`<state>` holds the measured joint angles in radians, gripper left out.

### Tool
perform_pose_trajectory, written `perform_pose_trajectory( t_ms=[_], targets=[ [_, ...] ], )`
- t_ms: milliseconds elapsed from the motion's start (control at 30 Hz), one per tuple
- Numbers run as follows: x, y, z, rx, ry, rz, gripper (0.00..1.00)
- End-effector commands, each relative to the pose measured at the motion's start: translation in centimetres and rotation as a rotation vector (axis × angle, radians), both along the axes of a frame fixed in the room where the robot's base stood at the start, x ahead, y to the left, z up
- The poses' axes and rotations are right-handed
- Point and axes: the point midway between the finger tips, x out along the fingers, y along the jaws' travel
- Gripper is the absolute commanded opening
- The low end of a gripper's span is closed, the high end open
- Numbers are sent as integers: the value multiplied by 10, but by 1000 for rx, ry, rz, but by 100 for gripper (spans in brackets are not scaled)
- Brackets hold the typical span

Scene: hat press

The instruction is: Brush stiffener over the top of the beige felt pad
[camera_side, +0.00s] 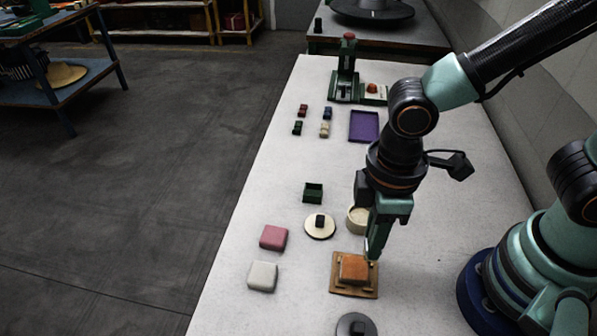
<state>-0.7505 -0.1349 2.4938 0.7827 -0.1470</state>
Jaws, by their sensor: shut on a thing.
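An orange-tan square pad (354,269) sits on a brown board (341,289) at the front of the white table. My gripper (375,247) points down at the pad's back right edge. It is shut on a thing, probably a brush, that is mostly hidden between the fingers. I cannot tell whether its tip touches the pad. A cream round pot (354,222) stands just behind the pad, partly hidden by my gripper.
A pink pad (273,237) and a whitish pad (262,276) lie left. Nearby are a cream disc with a black knob (320,227), a dark knobbed disc (356,325) and a green box (313,192). A purple tray (364,127), small blocks and a green press (346,80) stand farther back.

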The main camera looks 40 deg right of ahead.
Motion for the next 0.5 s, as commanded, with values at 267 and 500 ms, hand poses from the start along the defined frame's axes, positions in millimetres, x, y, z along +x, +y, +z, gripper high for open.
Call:
perform_pose_trajectory(
  t_ms=[267,500],
  targets=[
    [0,0,21,2,-2,0,0],
    [0,0,22,0,0,0,0]
  ],
)
